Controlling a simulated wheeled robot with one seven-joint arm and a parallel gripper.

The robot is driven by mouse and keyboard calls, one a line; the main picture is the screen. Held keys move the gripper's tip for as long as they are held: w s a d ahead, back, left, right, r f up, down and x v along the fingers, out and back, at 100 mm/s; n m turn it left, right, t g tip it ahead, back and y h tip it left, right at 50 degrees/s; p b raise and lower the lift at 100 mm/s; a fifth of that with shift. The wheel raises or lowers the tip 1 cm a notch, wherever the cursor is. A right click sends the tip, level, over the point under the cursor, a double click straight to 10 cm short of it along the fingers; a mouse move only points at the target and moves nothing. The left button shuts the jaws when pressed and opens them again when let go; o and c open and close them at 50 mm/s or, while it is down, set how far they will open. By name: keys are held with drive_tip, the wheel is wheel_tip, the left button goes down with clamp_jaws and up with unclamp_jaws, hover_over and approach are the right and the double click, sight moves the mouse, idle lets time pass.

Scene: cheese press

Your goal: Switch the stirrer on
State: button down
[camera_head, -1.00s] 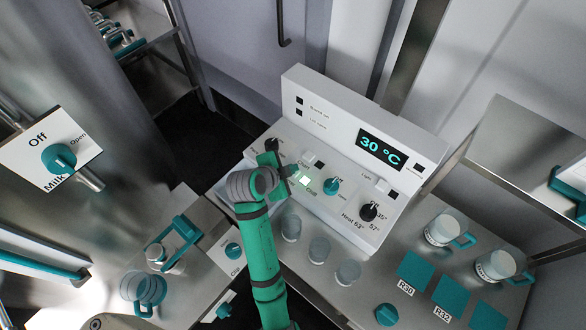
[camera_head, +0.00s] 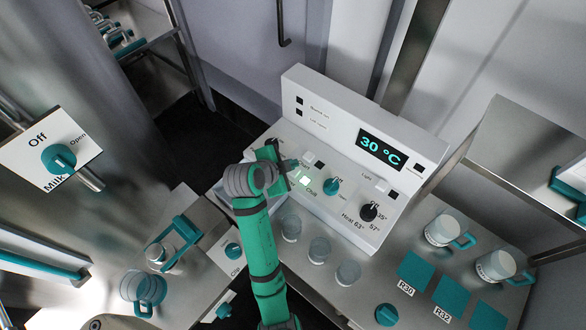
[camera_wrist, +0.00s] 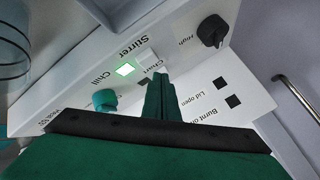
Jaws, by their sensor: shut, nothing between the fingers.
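The stirrer control, a black knob (camera_wrist: 213,31) with "High" printed beside it, stands on the white panel at the upper right of the wrist view. The word "Stirrer" is printed on the panel to its left. Which setting the knob points to I cannot tell. My gripper (camera_wrist: 158,78) is shut and empty, its fingertips over the panel, apart from the knob and to its lower left in the wrist view. In the head view my gripper (camera_head: 276,160) covers the panel's left end, and the knob is mostly hidden behind it.
A green-lit button (camera_wrist: 124,69) marked Chill, a teal knob (camera_wrist: 105,100) and a white button (camera_wrist: 148,57) are close by. The display (camera_head: 381,149) reads 30 °C. Several clear cups (camera_head: 319,250) stand in front of the panel. A black heat knob (camera_head: 369,211) is further right.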

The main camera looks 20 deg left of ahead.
sight(292, 173)
drive_tip(key=shift+r, duration=1.95)
